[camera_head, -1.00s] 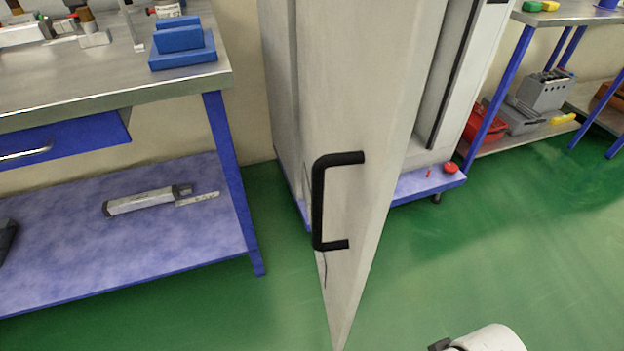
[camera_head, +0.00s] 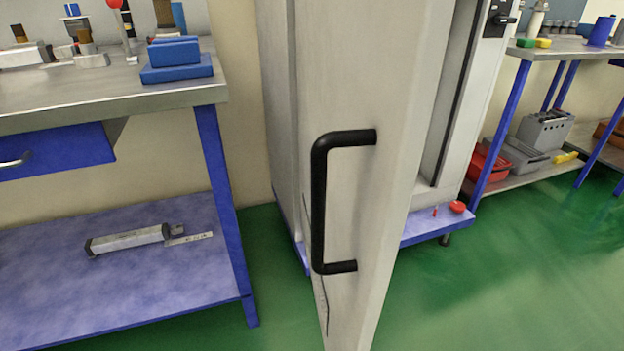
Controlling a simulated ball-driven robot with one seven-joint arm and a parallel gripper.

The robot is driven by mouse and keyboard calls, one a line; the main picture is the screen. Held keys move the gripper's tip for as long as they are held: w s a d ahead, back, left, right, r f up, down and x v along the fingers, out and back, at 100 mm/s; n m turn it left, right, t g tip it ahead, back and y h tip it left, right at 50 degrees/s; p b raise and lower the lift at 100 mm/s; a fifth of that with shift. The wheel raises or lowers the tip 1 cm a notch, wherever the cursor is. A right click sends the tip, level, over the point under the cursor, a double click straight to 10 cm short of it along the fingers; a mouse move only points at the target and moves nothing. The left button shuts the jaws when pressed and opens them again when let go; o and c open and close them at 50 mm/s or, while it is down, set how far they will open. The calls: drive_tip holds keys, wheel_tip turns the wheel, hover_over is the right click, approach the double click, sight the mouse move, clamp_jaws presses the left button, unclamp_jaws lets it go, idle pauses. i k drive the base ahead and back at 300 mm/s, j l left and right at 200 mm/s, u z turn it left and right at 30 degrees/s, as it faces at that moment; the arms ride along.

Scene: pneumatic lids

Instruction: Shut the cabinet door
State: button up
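The cabinet door (camera_head: 390,190) is a tall pale-grey panel that stands open, its free edge pointing toward me. A black bar handle (camera_head: 319,205) is fixed upright on the door's left face. The cabinet (camera_head: 279,120) stands behind the door, and part of its open side shows to the right of the panel. The top of the door and its bottom edge are outside the picture. My gripper is not in view, and nothing of mine touches the door.
A workbench (camera_head: 190,95) with a blue lower shelf (camera_head: 60,245) stands close on the left. Another bench (camera_head: 560,48) is at the back right, with a red tray (camera_head: 484,163) below it. The green floor (camera_head: 500,280) is clear at the right front.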

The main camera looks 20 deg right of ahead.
sight(369, 72)
drive_tip(key=i+j+u, duration=0.1)
drive_tip(key=j, duration=0.25)
drive_tip(key=i+j+u, duration=0.1)
drive_tip(key=j, duration=0.2)
drive_tip(key=i+j+u, duration=0.15)
drive_tip(key=j, duration=0.2)
drive_tip(key=i+j+u, duration=0.1)
drive_tip(key=j, duration=0.2)
